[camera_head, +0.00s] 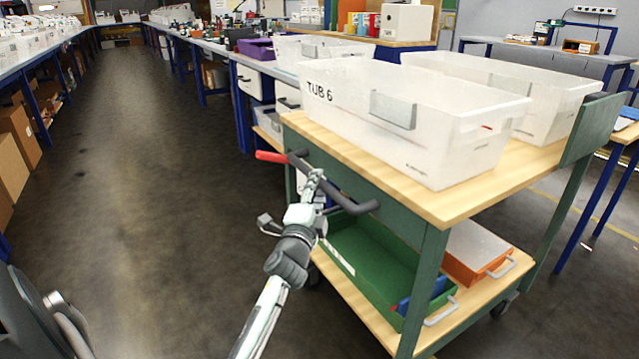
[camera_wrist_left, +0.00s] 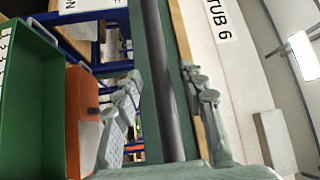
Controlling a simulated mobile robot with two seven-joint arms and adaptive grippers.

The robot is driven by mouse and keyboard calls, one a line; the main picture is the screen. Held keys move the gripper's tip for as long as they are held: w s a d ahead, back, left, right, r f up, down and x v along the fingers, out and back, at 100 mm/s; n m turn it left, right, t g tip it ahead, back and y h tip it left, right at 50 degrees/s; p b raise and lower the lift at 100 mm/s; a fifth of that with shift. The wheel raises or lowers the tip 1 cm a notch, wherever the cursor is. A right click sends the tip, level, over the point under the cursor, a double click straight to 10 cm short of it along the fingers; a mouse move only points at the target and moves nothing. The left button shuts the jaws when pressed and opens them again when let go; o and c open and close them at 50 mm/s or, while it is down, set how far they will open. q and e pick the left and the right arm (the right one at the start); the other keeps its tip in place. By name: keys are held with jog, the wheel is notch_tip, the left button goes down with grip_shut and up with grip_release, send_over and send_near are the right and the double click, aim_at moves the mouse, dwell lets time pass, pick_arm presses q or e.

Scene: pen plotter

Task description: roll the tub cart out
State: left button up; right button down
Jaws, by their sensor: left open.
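The tub cart (camera_head: 465,205) has a green frame and a wooden top. It carries a translucent white tub marked TUB 6 (camera_head: 340,112) and a second white tub (camera_head: 560,88) beside it. A dark push handle (camera_head: 345,200) sticks out from its near end; the handle also shows in the left wrist view (camera_wrist_left: 168,100). A red-tipped lever (camera_head: 271,156) is near the handle's left end. My left gripper (camera_head: 317,180) is open at the handle. In the left wrist view the bar runs between its spread fingers (camera_wrist_left: 162,78). My right gripper is out of view.
The lower shelf holds a green tray (camera_head: 365,262) and an orange box (camera_head: 475,250). The floor to the left (camera_head: 140,190) is clear. A blue-legged bench with drawers stands close behind the cart (camera_head: 243,115). Another blue-legged table (camera_head: 590,200) is at the right.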

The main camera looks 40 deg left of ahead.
pick_arm(q)
jog(key=v, duration=1)
jog(key=s+d+f+n+g+h+p, duration=0.2)
jog(key=s+f+n+g, duration=0.2)
jog(key=f, duration=0.5)
jog(key=s+d+f+n+g+h+p, duration=0.15)
jog(key=s+f+n+g, duration=0.25)
jog(key=f, duration=0.4)
jog(key=s+d+f+n+g+h, duration=0.1)
jog(key=s+d+f+g, duration=0.2)
jog(key=s, duration=0.4)
jog(key=s+d+f+n+g+h+p, duration=0.1)
jog(key=s+d+f+g, duration=0.3)
jog(key=s+d+f, duration=0.1)
jog(key=shift+s+d+f+h, duration=0.2)
jog(key=shift+s+f+h, duration=0.15)
jog(key=shift+s+f, duration=0.4)
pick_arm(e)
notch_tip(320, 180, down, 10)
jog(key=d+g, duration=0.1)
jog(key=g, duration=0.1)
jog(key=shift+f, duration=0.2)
pick_arm(q)
jog(key=shift+s+r, duration=0.1)
jog(key=shift+r, duration=0.05)
